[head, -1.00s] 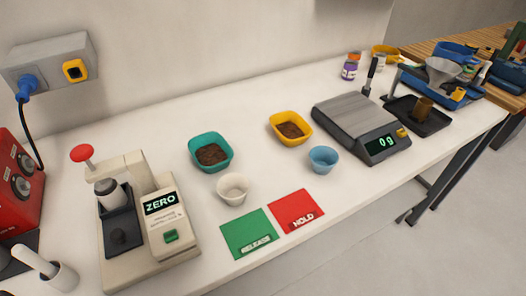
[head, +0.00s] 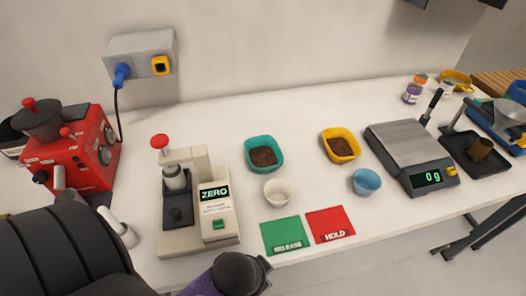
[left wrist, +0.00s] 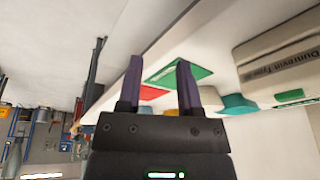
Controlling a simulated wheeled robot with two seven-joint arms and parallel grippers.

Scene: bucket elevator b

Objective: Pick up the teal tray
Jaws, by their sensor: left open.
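The teal tray (head: 264,142) is a small square dish with dark brown granules in it, standing upright on the white bench, left of the yellow tray. It also shows in the left wrist view as a teal patch (left wrist: 238,104), partly hidden. My left arm comes in at the lower left of the head view, below the bench's front edge. In the left wrist view my left gripper (left wrist: 160,62) is open and empty, its two purple fingers apart. It is clear of the tray. My right gripper is not in view.
A white cup (head: 278,192) stands just in front of the teal tray. The green RELEASE card (head: 284,232) and red HOLD card (head: 330,222) lie nearer the edge. The ZERO device (head: 213,205) stands left, the yellow tray (head: 341,147), blue cup (head: 367,182) and scale (head: 412,152) right.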

